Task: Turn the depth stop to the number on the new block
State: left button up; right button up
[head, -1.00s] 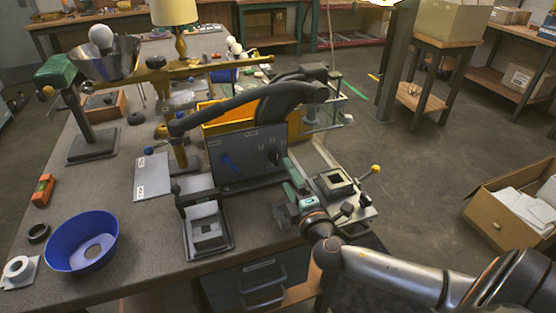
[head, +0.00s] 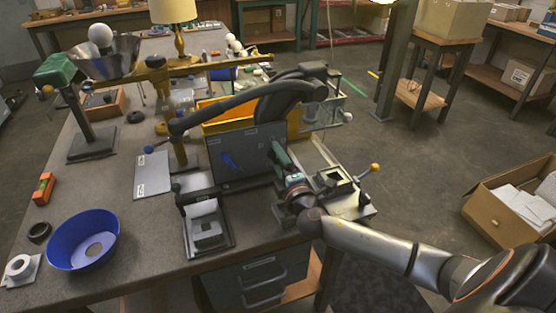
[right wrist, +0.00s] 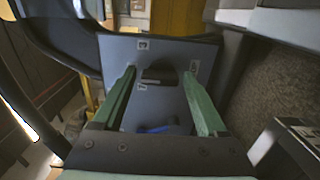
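The depth stop looks to be a dark knob (right wrist: 159,75) on a grey upright panel (head: 243,150); small white number labels surround it, one reading like 3, others unclear. My right gripper (right wrist: 160,74) points at the panel, its green fingers open either side of the knob, with gaps visible. A blue lever (head: 230,160) is on the same panel and shows in the wrist view (right wrist: 155,129). A grey block (head: 208,235) sits in a black frame before the panel; I cannot read any number on it. My left gripper is not in view.
A dark curved arm (head: 235,103) passes over the panel. A fixture with a square opening (head: 335,181) and yellow-knobbed lever (head: 375,168) stands right of it. A grey plate (head: 153,174) and blue bowl (head: 83,240) lie to the left. A cardboard box (head: 505,200) is at right.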

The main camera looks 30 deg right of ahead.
jog(key=c, duration=1.1)
jog(key=n+p, duration=0.2)
jog(key=n, duration=0.3)
jog(key=shift+a+n+p, duration=0.1)
jog(key=shift+n+p, duration=0.7)
jog(key=shift+n, duration=1.5)
jog(key=o, duration=1.3)
jog(key=shift+o, duration=0.2)
